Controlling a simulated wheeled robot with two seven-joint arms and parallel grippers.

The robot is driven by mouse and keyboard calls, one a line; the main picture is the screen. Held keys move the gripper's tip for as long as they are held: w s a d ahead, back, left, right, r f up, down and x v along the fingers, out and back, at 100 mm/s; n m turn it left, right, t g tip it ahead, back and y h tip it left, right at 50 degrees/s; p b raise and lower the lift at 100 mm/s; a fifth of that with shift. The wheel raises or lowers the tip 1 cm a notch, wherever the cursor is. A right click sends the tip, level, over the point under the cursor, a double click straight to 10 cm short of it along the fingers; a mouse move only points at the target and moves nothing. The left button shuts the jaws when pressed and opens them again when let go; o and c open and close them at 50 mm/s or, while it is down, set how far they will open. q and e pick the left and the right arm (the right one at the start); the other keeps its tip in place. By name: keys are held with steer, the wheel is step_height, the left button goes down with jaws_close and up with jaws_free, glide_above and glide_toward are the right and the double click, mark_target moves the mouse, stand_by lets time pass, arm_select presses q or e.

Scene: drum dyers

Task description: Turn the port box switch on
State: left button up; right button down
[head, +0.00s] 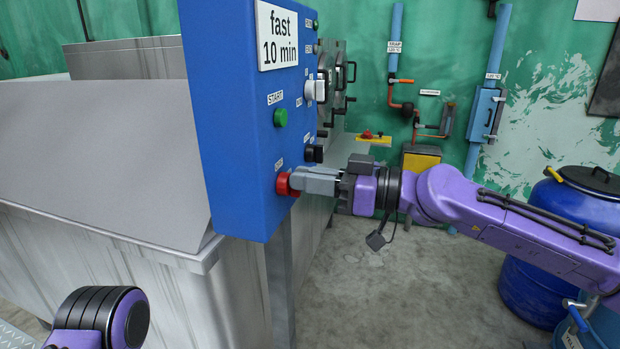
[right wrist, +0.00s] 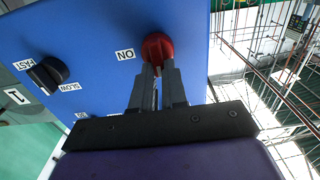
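A blue control box (head: 225,110) stands at the left middle of the head view. Its red switch knob (head: 284,184) sits low on the front face. In the right wrist view the red knob (right wrist: 157,48) has an "ON" label (right wrist: 125,55) beside it. My right gripper (head: 297,181) reaches in from the right, its grey fingertips at the knob. In the wrist view the fingers (right wrist: 158,72) are close together, one on each side of the knob's grip, and cover its lower part. Of my left arm only a purple and black link shows at bottom left; its gripper is out of view.
The box also carries a green start button (head: 280,117), a white knob (head: 315,90) and a black knob (head: 313,153). A steel vat (head: 120,270) stands behind and left. Blue drums (head: 590,225) stand at right. The floor between is clear.

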steer(key=shift+m, duration=0.4)
steer(key=shift+w+d+f+m+p, duration=0.1)
steer(key=shift+w+f+m+p, duration=0.25)
steer(key=shift+m, duration=2.5)
steer(key=shift+w+d+f+m+p, duration=0.1)
steer(key=shift+m+p, duration=0.4)
steer(key=shift+m, duration=2.3)
steer(key=shift+w+f+m+p, duration=0.25)
steer(key=shift+m+p, duration=0.15)
steer(key=shift+m, duration=2.45)
steer(key=c, duration=1.2)
jaws_free()
steer(key=shift+o, duration=0.2)
steer(key=b+v, duration=0.1)
steer(key=v, duration=0.9)
steer(key=shift+d, duration=0.3)
